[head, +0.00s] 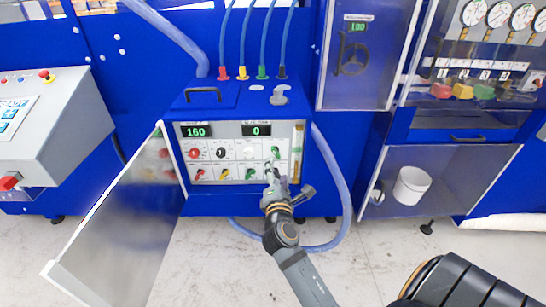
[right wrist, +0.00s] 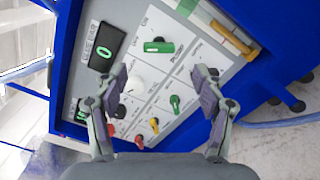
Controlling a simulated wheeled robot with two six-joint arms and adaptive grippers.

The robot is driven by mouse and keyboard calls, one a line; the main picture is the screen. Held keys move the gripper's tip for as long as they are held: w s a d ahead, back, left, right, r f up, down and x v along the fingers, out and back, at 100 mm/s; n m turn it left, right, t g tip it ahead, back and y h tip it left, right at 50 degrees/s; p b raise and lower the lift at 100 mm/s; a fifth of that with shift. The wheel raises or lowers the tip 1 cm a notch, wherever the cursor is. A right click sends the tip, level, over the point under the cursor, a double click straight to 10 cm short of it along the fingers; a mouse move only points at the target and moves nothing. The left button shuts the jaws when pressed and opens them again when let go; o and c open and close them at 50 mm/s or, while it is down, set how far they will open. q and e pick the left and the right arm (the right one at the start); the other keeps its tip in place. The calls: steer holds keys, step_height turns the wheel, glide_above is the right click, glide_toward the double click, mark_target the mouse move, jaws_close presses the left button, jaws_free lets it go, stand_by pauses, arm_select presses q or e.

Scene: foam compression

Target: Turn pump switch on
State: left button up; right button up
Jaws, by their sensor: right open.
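The control panel (head: 236,164) is set in the blue cabinet front. A large green switch (head: 276,151) sits at the upper right of its knobs; in the right wrist view this switch (right wrist: 158,47) lies crosswise under a small label that I cannot read with certainty. My right gripper (head: 270,168) is in front of the panel's lower right. Its open fingers (right wrist: 160,72) point at the panel, with nothing between the tips. The green switch is beyond the tips, and I see no contact. In the head view the gripper hides part of the lower row. My left gripper is out of view.
Smaller red, yellow and green switches (head: 250,173) line the lower row. Displays (head: 197,131) read 160 and 0. A clear door (head: 125,225) stands open at left. A blue hose (head: 340,190) curves at right, near a white bucket (head: 411,185).

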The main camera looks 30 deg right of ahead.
mark_target(275, 155)
steer(key=p+x, duration=0.1)
steer(key=x, duration=0.6)
steer(key=shift+a+r, duration=0.1)
steer(key=shift+a, duration=0.05)
steer(key=shift+w+d, duration=0.3)
steer(key=shift+w, duration=0.2)
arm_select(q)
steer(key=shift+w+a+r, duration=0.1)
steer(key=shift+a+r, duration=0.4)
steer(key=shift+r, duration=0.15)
arm_select(e)
steer(key=shift+c, duration=0.2)
steer(key=c, duration=1.1)
